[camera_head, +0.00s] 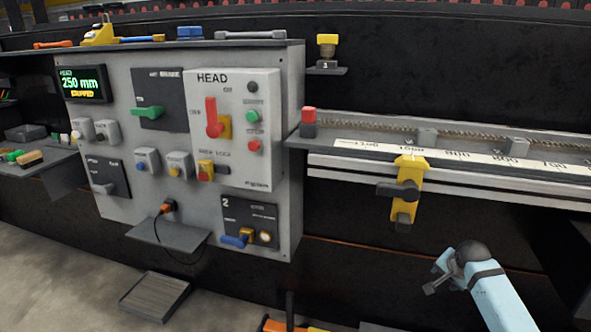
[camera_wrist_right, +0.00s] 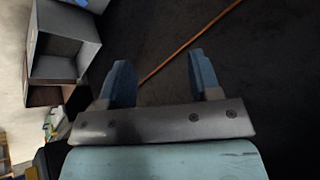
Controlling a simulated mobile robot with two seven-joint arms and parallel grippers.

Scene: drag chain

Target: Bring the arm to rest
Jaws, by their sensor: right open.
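My right arm (camera_head: 497,296) is light blue and comes in at the lower right of the head view. Its gripper (camera_head: 437,277) hangs in front of the dark machine front, below the yellow clamp (camera_head: 406,190), and does not touch it. In the right wrist view the two blue fingers of the right gripper (camera_wrist_right: 160,80) are spread apart with nothing between them. My left arm and gripper are not in either view.
A grey control panel (camera_head: 120,160) with a red-handled HEAD switch (camera_head: 212,118) and a display reading 250 mm (camera_head: 83,84) stands at left. A scaled rail (camera_head: 450,155) runs right. A grey step (camera_head: 155,296) lies on the floor. Open containers (camera_wrist_right: 62,50) show in the wrist view.

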